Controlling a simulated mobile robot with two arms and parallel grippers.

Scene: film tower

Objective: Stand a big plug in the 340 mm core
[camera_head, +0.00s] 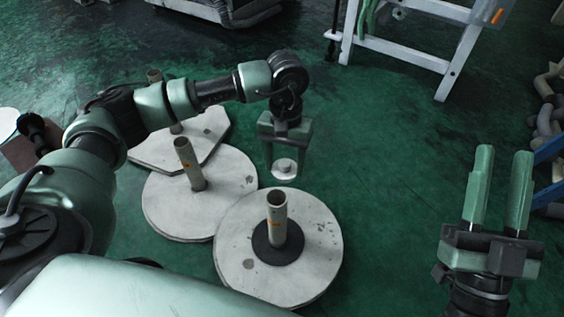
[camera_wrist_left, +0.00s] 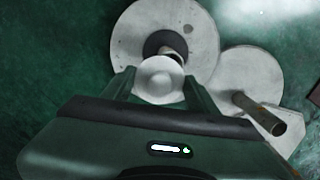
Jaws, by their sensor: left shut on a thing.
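My left gripper (camera_head: 284,158) is shut on a pale round plug (camera_head: 285,170) and holds it in the air, above and behind the nearest disc in the head view. The plug also shows between the fingers in the left wrist view (camera_wrist_left: 160,78). Upright tan cores stand on pale discs: a near core (camera_head: 277,217) with a black ring round its foot, a middle core (camera_head: 189,163), and a far core (camera_head: 154,77) partly hidden by my left arm. I cannot read which is 340 mm. My right gripper (camera_head: 504,153) is open and empty at the right.
The near disc (camera_head: 320,253), middle disc (camera_head: 162,208) and far disc (camera_head: 150,152) lie close together on the green floor. A white stepped frame (camera_head: 400,57) stands at the back right. Grey rolls or pipes (camera_head: 548,120) lie at the right edge. Floor right of the discs is clear.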

